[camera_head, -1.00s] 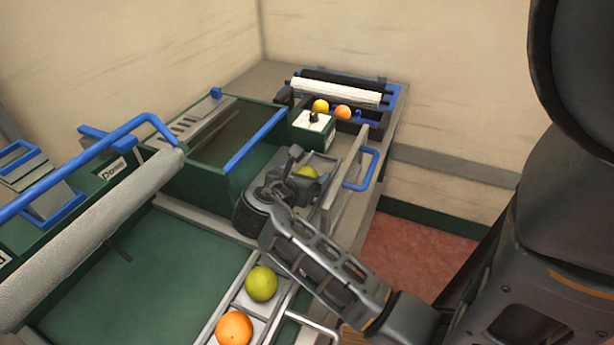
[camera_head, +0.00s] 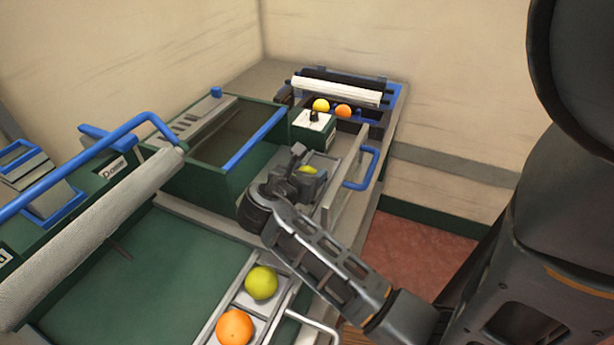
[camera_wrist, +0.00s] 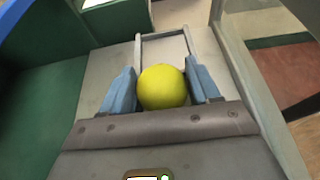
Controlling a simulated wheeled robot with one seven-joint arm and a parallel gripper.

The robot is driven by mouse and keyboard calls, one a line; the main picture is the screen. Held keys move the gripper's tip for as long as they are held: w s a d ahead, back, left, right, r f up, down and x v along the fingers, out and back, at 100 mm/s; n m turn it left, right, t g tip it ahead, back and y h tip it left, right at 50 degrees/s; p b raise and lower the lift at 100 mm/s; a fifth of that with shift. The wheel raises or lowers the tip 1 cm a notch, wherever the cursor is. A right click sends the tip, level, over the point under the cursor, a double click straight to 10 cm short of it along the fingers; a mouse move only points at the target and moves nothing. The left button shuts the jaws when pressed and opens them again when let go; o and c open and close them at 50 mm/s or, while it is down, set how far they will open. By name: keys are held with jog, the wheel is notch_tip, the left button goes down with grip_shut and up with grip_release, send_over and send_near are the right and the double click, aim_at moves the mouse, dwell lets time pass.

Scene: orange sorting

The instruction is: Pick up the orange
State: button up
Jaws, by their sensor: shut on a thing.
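My gripper (camera_head: 310,172) is over the light metal channel in the middle of the machine. Its two blue-padded fingers, seen in the wrist view (camera_wrist: 161,72), are shut on a yellow orange (camera_wrist: 163,88), one finger on each side. In the head view only a small part of this yellow orange (camera_head: 308,169) shows, as the gripper hides the rest. A yellow-green orange (camera_head: 262,283) and an orange-coloured one (camera_head: 235,328) sit in separate compartments of the front tray. A yellow one (camera_head: 321,105) and an orange-coloured one (camera_head: 343,111) lie at the back by the white roller.
A deep green bin (camera_head: 232,150) with a blue rail stands left of my gripper. A clear side panel (camera_head: 345,185) with a blue handle (camera_head: 362,170) is close on the right. A small control box (camera_head: 313,130) stands behind. A large white roller (camera_head: 95,235) lies at left.

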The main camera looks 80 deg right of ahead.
aim_at(307, 169)
jog(key=shift+r+p, duration=0.45)
jog(key=shift+r, duration=4.65)
